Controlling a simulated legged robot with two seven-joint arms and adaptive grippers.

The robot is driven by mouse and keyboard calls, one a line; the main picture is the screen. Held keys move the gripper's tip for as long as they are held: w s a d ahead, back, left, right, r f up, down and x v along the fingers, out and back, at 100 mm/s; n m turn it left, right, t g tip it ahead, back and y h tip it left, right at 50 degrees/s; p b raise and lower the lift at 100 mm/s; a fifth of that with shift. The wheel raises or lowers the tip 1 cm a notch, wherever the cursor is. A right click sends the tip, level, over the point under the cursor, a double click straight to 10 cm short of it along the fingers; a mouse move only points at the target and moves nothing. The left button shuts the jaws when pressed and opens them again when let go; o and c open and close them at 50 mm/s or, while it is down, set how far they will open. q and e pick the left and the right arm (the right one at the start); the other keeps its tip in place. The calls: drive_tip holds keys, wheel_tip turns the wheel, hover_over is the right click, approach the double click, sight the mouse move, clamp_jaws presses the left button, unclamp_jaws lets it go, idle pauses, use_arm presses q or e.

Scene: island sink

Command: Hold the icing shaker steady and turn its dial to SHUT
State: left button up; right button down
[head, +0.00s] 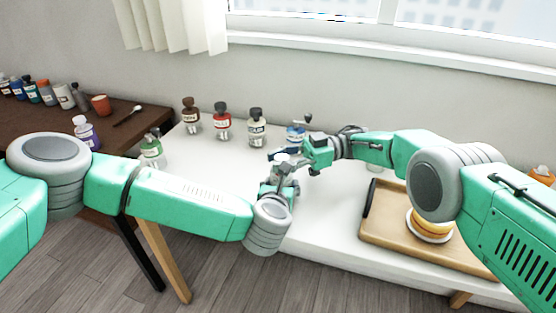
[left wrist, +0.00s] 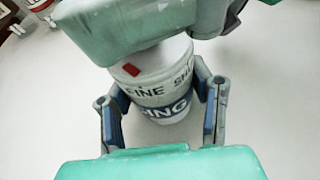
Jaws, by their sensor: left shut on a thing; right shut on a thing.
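The icing shaker (left wrist: 163,92) is a white round tub with dark lettering reading "FINE SH…" and a blue band ending in "ING". A small red mark (left wrist: 131,69) shows near its upper edge. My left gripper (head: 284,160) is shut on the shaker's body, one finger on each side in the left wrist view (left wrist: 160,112). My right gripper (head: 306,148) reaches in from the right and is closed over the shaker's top. In the left wrist view its green body covers most of the top, so the dial's setting is hidden. In the head view the grippers mostly hide the shaker.
A green-labelled bottle (head: 152,150) is at left. A wooden tray (head: 392,228) with a plate (head: 431,236) lies at right. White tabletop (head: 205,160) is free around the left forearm.

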sight(278, 158)
drive_tip(key=shift+s+f, duration=0.15)
drive_tip(key=shift+f, duration=0.15)
drive_tip(key=c, duration=1.1)
unclamp_jaws()
drive_tip(key=shift+c, duration=0.2)
drive_tip(key=shift+r, duration=0.1)
drive_tip(key=shift+r, duration=0.15)
wheel_tip(278, 158, up, 10)
drive_tip(key=shift+f, duration=0.15)
